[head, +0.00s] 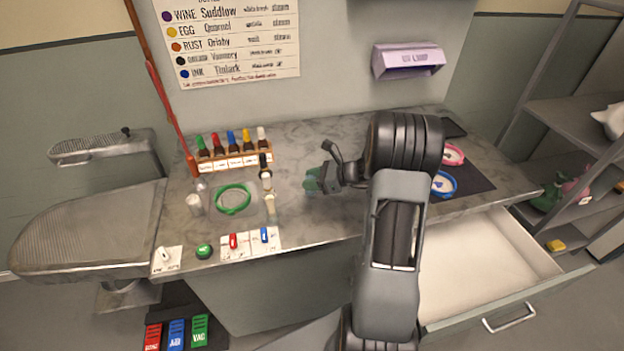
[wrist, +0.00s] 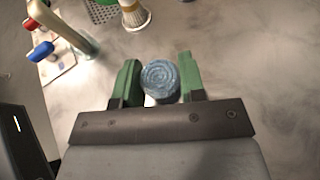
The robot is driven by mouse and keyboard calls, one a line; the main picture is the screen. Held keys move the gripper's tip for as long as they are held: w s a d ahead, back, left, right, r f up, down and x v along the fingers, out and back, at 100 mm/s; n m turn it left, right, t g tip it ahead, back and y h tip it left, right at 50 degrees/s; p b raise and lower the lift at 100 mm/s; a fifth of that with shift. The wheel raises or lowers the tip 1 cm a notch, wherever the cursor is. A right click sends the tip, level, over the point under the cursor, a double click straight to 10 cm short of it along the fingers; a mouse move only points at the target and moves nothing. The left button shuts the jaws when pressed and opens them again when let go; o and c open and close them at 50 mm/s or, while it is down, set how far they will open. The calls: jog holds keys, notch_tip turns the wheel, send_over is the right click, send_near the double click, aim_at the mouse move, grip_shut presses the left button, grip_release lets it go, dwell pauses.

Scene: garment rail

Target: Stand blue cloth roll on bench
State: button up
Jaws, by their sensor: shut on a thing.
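The blue cloth roll (wrist: 161,82) shows end-on in the wrist view, its spiral end facing the camera. It sits between the two green fingers of my gripper (wrist: 158,84), which is shut on it. In the head view my gripper (head: 314,181) is over the middle of the grey bench (head: 330,225), and the roll is mostly hidden there by the gripper and arm. I cannot tell whether the roll's lower end touches the bench.
A rack of coloured bottles (head: 235,158), a green ring (head: 233,198) and a brush (head: 270,207) are to the left. A dark mat (head: 478,177) with pink and blue rings lies right. An open drawer (head: 480,265) juts out at the front right. Bare bench surrounds the gripper.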

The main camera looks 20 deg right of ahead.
jog(key=shift+f, duration=0.2)
jog(key=o, duration=0.9)
jog(key=shift+s+d+r, duration=0.1)
jog(key=shift+d+r, duration=0.1)
jog(key=shift+r, duration=0.15)
jog(key=v, duration=1.1)
jog(key=s+a+r+n+g+h, duration=0.2)
jog(key=s+a+n+h, duration=0.3)
jog(key=n, duration=0.7)
jog(key=s+a+r+n+g+h, duration=0.2)
jog(key=s+a+n+h, duration=0.3)
jog(key=s+a+n, duration=0.4)
jog(key=shift+s+a+r+n+g+h, duration=0.25)
jog(key=shift+a+r+n+h, duration=0.2)
jog(key=shift+a+n, duration=2)
